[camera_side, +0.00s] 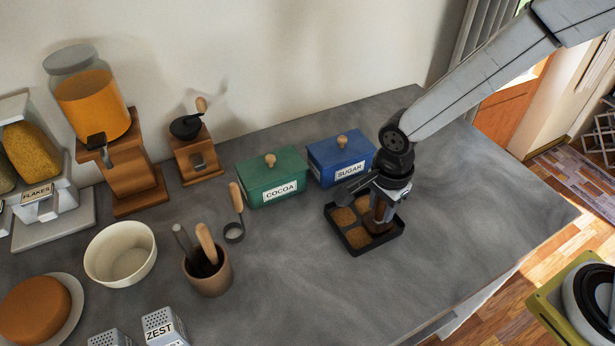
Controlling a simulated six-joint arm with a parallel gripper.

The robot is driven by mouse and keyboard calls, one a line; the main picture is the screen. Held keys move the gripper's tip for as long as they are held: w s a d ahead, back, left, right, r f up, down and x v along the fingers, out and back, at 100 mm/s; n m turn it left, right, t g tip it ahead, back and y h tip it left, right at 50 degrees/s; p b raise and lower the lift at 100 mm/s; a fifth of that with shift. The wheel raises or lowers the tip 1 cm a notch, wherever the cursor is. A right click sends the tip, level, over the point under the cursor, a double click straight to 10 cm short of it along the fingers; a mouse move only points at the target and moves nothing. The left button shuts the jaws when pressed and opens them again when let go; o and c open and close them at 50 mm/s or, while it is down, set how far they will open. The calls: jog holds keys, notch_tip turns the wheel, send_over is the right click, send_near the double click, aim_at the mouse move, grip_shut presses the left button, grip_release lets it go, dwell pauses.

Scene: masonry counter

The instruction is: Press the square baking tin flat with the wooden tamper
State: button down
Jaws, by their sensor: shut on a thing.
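The square baking tin (358,250) is dark and low-walled and sits on the grey counter right of centre. Brown stuff lies in it in several separate patches. My gripper (384,200) points down over the right part of the tin. It is shut on the wooden tamper (380,213), a brown piece showing below the fingers. The tamper's lower end is at or just above the brown stuff; I cannot tell whether it touches. My gripper hides part of the tin's far right side.
The blue SUGAR box (340,163) and green COCOA box (272,180) stand close behind the tin. A wooden-handled ring tool (236,205), a brown pot (208,275) with utensils and a white bowl (120,255) are to the left. Counter right and front of the tin is clear.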

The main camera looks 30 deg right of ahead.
jog(key=shift+s, duration=0.1)
jog(key=shift+r, duration=2.2)
jog(key=w+r, duration=0.1)
jog(key=w, duration=0.1)
jog(key=w+r, duration=0.1)
jog(key=w, duration=0.1)
jog(key=shift+w+r, duration=0.1)
jog(key=shift+r, duration=0.2)
jog(key=shift+f, duration=0.25)
send_over(366, 210)
jog(key=shift+f, duration=2.85)
jog(key=shift+f, duration=0.5)
